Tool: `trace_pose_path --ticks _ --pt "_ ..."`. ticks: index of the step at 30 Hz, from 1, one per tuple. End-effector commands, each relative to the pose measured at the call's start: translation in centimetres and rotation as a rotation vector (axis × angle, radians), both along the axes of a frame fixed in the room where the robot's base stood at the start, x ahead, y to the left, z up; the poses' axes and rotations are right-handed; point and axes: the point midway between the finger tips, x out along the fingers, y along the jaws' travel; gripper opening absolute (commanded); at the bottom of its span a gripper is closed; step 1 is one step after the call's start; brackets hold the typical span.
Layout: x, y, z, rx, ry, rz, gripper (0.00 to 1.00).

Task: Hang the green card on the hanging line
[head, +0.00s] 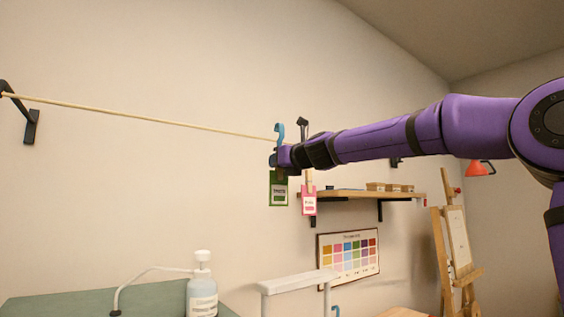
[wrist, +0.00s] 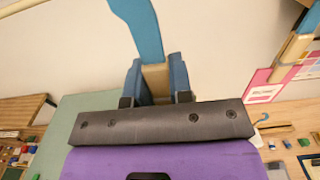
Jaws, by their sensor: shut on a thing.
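The green card (head: 279,190) with a pale label hangs upright just below my gripper (head: 277,158) in the head view. A blue hook (head: 279,131) rises above the gripper; it also shows in the wrist view (wrist: 140,28). There my gripper (wrist: 155,78) has its blue fingers shut on the wooden clip (wrist: 157,75) under this hook. The card is hidden in the wrist view. The hanging line (head: 140,122) is a pale cord that meets the hook's area in the head view. I cannot tell whether the hook is over it or beside it.
A pink card (head: 309,201) hangs close to the right of the green card; it also shows in the wrist view (wrist: 265,86). A black bracket (head: 31,127) holds the line's left end. A wall shelf (head: 360,195) is lower right. The line's left stretch is clear.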

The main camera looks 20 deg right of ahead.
Motion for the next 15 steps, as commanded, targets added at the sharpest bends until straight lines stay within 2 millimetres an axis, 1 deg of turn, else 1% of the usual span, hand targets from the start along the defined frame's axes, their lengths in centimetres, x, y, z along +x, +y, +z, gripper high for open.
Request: trace_pose_path --ticks 4,15 --pt "0.7 0.5 0.1 -0.001 -0.001 0.004 0.01" --pt "2.6 1.2 0.1 -0.002 -0.002 0.003 0.01"
